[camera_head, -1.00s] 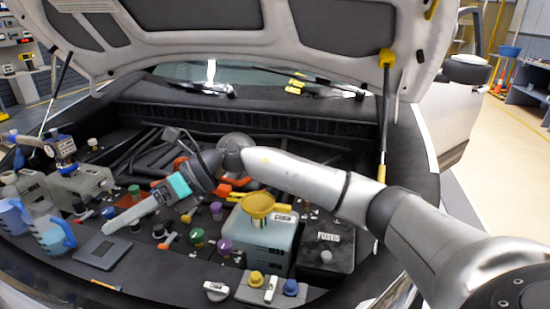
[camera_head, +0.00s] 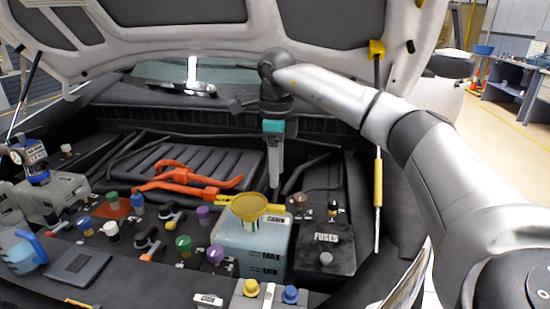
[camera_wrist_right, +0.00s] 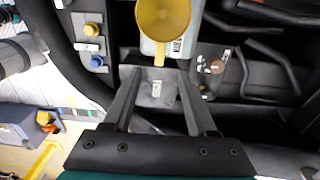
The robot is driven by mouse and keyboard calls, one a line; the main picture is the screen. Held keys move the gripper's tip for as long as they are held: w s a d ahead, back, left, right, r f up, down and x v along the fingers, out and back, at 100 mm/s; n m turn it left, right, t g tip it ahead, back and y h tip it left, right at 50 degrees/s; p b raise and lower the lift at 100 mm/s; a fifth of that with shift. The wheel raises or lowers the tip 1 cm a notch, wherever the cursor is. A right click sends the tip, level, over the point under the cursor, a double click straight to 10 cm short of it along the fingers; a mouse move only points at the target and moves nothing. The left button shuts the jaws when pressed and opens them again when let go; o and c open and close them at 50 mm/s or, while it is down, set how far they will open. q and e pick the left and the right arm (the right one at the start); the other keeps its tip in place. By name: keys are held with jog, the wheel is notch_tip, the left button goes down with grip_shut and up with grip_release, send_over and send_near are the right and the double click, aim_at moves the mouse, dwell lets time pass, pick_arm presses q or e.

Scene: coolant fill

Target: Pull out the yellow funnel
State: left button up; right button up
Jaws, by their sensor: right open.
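The yellow funnel (camera_head: 249,206) stands upright in the top of a translucent coolant tank (camera_head: 240,240) marked CABIN, MAX and MIN. In the right wrist view the funnel (camera_wrist_right: 163,18) lies at the top, just beyond the fingertips. My right gripper (camera_head: 274,190) points down, just behind and slightly right of the funnel in the head view. In the wrist view my right gripper (camera_wrist_right: 158,78) has its fingers apart with nothing held between them. The funnel's lower spout is hidden inside the tank. My left gripper is not in view.
The black fuse box (camera_head: 325,245) stands right of the tank. Orange cables (camera_head: 185,178) run behind and left of it. Several coloured caps, a blue jug (camera_head: 22,252) and a gauge device (camera_head: 33,160) are at left. The raised hood (camera_head: 180,35) hangs above the arm.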

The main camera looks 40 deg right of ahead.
aim_at(276, 206)
notch_tip(276, 206, down, 10)
jog(key=shift+r+b, duration=0.15)
jog(key=shift+b, duration=0.8)
jog(key=shift+f, duration=0.8)
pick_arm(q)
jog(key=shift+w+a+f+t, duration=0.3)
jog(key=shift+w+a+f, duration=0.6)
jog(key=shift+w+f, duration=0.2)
pick_arm(e)
jog(key=c, duration=0.9)
grip_shut()
jog(key=shift+o, duration=1.6)
grip_release()
grip_shut()
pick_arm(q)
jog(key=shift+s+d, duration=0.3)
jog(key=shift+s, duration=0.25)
